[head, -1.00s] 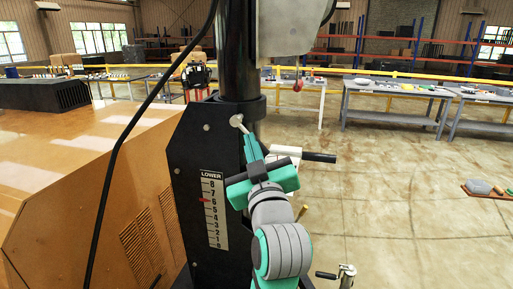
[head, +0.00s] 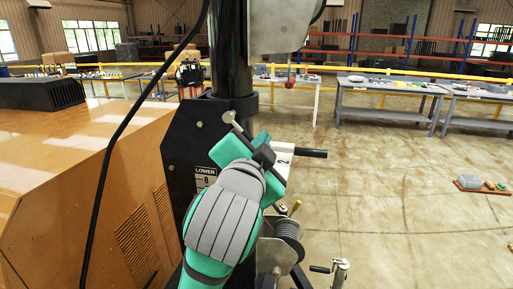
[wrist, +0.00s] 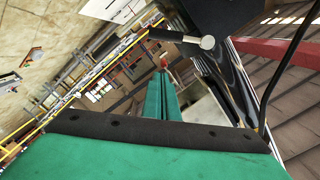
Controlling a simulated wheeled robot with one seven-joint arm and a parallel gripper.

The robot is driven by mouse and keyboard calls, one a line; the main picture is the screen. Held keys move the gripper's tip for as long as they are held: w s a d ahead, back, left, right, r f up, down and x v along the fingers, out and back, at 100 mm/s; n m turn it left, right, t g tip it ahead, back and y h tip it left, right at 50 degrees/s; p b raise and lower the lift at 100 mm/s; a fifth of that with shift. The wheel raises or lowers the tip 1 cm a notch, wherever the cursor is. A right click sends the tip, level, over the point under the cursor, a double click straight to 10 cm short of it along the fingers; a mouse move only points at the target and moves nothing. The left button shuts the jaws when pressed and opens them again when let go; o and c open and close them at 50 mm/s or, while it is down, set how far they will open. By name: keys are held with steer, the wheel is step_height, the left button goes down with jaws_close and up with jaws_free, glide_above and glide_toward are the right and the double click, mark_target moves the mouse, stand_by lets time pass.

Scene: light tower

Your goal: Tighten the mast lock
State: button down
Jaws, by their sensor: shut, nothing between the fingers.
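The mast lock is a grey metal rod handle with a rounded end (head: 229,117), at the collar of the black mast (head: 233,60) in the head view. In the wrist view the handle (wrist: 180,38) lies across the top, with its thick end by the dark mast. My gripper's green fingers (wrist: 162,78) are shut together and empty. In the wrist view their tips show below the handle's thin end, apparently apart from it. In the head view my wrist and gripper body (head: 240,150) cover the fingertips and the handle's lower end.
An orange-brown housing (head: 70,150) stands at left, with a black cable (head: 125,125) hanging in front. A black bar (head: 307,153) sticks out right of the mast. A winch drum (head: 288,230) and crank (head: 338,268) sit lower right. The floor farther right is mostly clear.

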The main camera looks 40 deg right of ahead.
steer(key=w+d+f, duration=0.3)
steer(key=w, duration=0.3)
steer(key=shift+w, duration=0.1)
